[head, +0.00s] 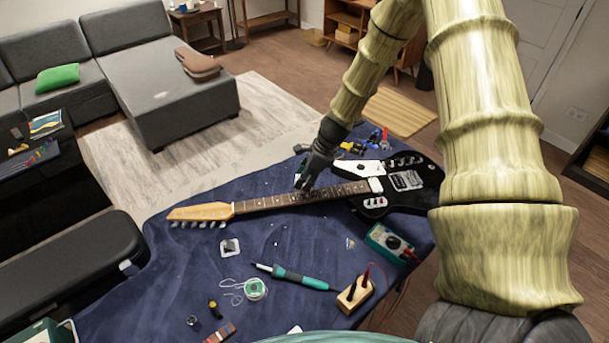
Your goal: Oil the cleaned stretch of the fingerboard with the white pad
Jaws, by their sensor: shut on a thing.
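A black electric guitar (413,188) with a white pickguard lies on the blue cloth, its headstock (199,212) to the left. Its dark fingerboard (268,201) runs from the headstock to the body. My gripper (303,184) points down over the fingerboard, between its middle and the body end. It is shut on a small pale thing at its tips, which looks like the white pad and is mostly hidden by the fingers. I cannot tell whether the pad touches the wood. The cleaned stretch cannot be told apart at this size.
On the cloth (180,285) lie a small white square item (230,247), a solder spool (255,289), a teal soldering iron (291,276), a wooden block (355,295) and a green meter (390,243). Several small tools (370,140) lie behind the guitar. A dark case (70,258) stands left.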

